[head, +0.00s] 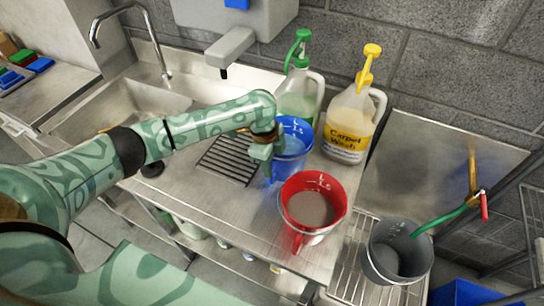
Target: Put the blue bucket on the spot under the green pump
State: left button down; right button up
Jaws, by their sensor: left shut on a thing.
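The blue bucket (292,154) stands upright on or just above the steel counter, in front of the jug with the green pump (300,92). My left gripper (266,150) is shut on the blue bucket at its left side and covers part of it. I cannot tell whether the bucket's base touches the counter. The green pump's nozzle (290,62) is above and behind the bucket. A dark slatted drain grate (222,160) lies on the counter to the left of the bucket. My right gripper is not in view.
A red bucket (312,203) stands close in front of the blue one. The yellow-pump jug (350,122) is at the right. A grey bucket (398,250) stands on the rack at lower right. A sink (135,112) with a tap (142,32) lies at the left.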

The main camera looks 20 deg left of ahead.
pick_arm(q)
jog(key=shift+r, duration=0.15)
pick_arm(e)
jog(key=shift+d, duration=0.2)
pick_arm(q)
jog(key=c, duration=1.1)
grip_release()
jog(key=shift+f, duration=0.2)
jog(key=o, duration=0.4)
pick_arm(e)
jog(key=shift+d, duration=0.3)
pick_arm(q)
notch_tip(320, 180, up, 12)
jog(key=a+p, duration=0.1)
jog(key=p, duration=0.2)
jog(key=shift+s+a+p, duration=0.25)
jog(key=shift+a+p, duration=0.05)
jog(key=shift+a, duration=0.05)
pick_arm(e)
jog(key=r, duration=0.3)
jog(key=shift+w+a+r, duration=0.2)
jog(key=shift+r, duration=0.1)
pick_arm(q)
jog(key=shift+r, duration=0.1)
